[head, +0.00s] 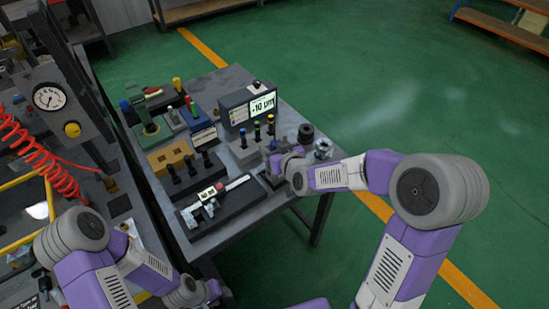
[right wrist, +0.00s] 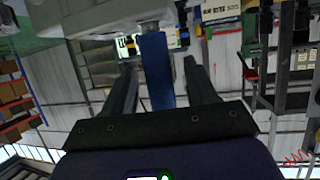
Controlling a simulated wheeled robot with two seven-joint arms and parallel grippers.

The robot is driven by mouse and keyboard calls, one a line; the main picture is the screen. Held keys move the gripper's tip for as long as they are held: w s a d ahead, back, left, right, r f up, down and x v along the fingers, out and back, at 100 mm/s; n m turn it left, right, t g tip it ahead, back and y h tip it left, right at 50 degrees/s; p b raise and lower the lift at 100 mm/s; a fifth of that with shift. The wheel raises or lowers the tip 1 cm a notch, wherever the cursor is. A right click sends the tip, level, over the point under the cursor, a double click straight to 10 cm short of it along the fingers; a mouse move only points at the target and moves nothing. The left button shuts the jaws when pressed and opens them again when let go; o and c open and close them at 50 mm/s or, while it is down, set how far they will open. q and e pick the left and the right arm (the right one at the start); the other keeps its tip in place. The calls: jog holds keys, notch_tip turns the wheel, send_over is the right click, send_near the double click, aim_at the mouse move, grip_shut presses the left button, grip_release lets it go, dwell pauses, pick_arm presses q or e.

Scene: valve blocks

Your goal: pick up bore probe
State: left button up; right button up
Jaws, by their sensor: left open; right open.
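The bore probe, as far as I can tell, is the blue upright bar (right wrist: 156,75) between the fingers of my right gripper (right wrist: 162,90) in the right wrist view. The fingers are open, with a gap on each side of the bar. In the head view my right gripper (head: 274,165) is low at the right edge of the bench, beside the probe rack; the hand mostly hides the blue part there. My left gripper (head: 220,292) is at the bottom of the head view, off the bench and away from the probe; it is open and small in the picture.
A grey bench (head: 236,78) carries a display box (head: 249,106), a rack of colour-topped probes (head: 257,132), a tan block (head: 170,157) and a caliper on a black tray (head: 232,199). A dark ring (head: 306,132) stands near the right edge. Green floor lies clear to the right.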

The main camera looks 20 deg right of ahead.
jog(key=shift+x, duration=0.9)
jog(key=shift+c, duration=0.5)
grip_shut()
